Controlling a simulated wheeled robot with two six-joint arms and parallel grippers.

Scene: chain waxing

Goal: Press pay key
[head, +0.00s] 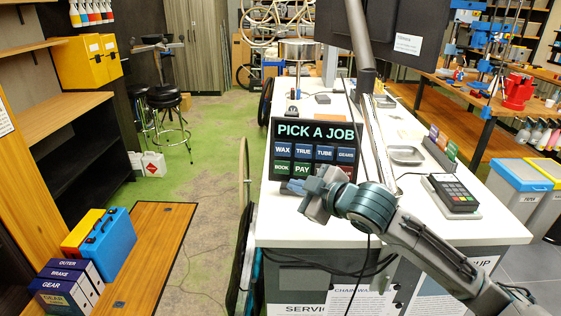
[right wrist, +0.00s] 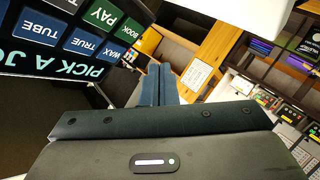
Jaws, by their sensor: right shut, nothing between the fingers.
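The black "PICK A JOB" board (head: 317,131) stands on the white counter. Its green PAY key (head: 302,169) is in the lower row, right of the BOOK key (head: 282,168). My right gripper (head: 292,187) is shut and empty, just below the PAY key in the head view. My gripper and wrist hide part of the board's lower right, where a red key (head: 347,168) partly shows. In the right wrist view, the PAY key (right wrist: 103,14) is upside down at the upper left, apart from the shut fingertips (right wrist: 160,70). My left gripper is out of view.
The white counter (head: 280,226) has a card terminal (head: 454,193) on a stand at right and a grey dish (head: 406,155) behind. A dark monitor (head: 400,45) rises at the back. Cables hang over the counter's front edge.

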